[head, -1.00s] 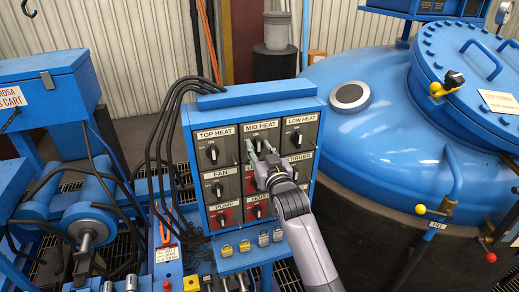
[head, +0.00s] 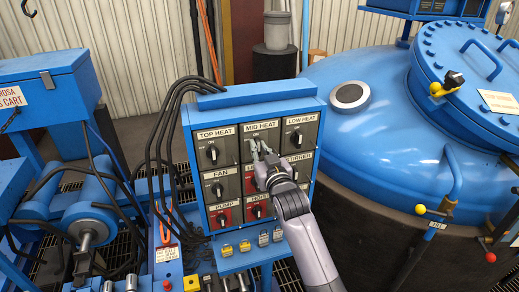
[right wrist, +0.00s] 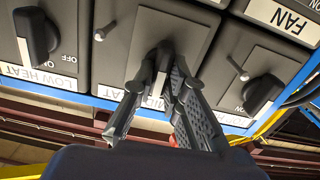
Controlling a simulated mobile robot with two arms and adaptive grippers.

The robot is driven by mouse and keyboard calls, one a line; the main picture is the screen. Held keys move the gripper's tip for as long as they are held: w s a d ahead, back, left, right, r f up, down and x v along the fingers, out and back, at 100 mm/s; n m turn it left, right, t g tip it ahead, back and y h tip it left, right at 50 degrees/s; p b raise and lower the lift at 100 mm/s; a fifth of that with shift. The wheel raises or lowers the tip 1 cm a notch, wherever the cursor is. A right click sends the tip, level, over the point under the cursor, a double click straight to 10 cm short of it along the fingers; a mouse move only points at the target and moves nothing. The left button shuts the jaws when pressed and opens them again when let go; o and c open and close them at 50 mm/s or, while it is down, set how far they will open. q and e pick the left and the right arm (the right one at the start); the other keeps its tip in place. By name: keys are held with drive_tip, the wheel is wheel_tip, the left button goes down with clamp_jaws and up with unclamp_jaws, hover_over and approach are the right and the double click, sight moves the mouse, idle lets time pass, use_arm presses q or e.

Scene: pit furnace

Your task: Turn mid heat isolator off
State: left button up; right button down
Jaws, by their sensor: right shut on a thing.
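The mid heat isolator is a dark grey switch plate with the label MID HEAT (head: 261,126), top middle on the blue control panel (head: 214,104). Its black knob (right wrist: 161,54) shows between my fingers in the right wrist view, where the panel appears upside down. My right gripper (head: 260,147) reaches up to the panel from below and is shut on this knob, with one finger on each side. The fingers hide most of the knob in the head view, so I cannot tell its exact setting. My left gripper is not in view.
The top heat knob (head: 212,153) and low heat knob (head: 297,138) flank the mid heat switch closely. More switches sit below, partly behind my right arm. A large blue furnace (head: 385,130) stands right of the panel. Black cables (head: 163,130) hang on its left.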

drive_tip(key=shift+s+a+f+n+p, duration=0.15)
drive_tip(key=shift+n+p, duration=0.55)
drive_tip(key=shift+n, duration=3.6)
drive_tip(key=shift+w+a+f+n+p, duration=0.1)
drive_tip(key=shift+n+p, duration=0.6)
drive_tip(key=shift+n, duration=3.6)
drive_tip(key=c, duration=1.6)
unclamp_jaws()
drive_tip(key=v, duration=1.2)
